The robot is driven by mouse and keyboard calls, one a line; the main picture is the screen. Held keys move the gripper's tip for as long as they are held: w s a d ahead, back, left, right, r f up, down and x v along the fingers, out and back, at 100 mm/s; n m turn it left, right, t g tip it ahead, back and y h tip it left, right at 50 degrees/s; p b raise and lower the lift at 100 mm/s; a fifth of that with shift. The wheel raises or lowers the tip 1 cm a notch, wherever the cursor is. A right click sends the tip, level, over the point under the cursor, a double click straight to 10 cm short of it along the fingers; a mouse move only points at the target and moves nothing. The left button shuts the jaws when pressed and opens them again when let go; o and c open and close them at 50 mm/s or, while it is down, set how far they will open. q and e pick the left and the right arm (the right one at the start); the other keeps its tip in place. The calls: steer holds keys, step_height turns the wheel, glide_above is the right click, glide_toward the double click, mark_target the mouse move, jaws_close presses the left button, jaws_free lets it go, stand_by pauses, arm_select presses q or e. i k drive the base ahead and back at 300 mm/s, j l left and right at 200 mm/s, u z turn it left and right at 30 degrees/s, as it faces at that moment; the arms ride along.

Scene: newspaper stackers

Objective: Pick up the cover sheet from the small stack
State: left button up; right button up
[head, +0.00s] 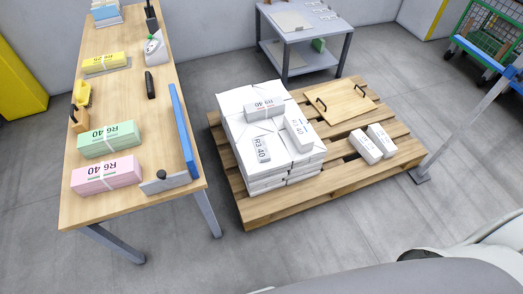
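No loose thing stands out clearly as the cover sheet. A light wooden board (335,101) with two black handles lies flat at the back right of the wooden pallet (262,212). Two white wrapped bundles (366,147) lie side by side in front of it. A taller stack (237,128) of white wrapped bundles fills the left part of the pallet, with several labelled packs on top. Neither gripper shows in the head view.
A wooden table (130,212) at the left holds pink (106,175), green (108,141) and yellow (103,62) packs plus tools. A grey cart (320,41) stands behind the pallet. A green mesh trolley (488,32) is far right. Floor in front is clear.

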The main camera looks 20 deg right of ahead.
mark_target(263, 153)
steer(key=i+l+u, duration=0.1)
steer(key=l+u, duration=0.15)
steer(key=l, duration=0.65)
steer(key=l+u, duration=0.25)
steer(key=l, duration=0.7)
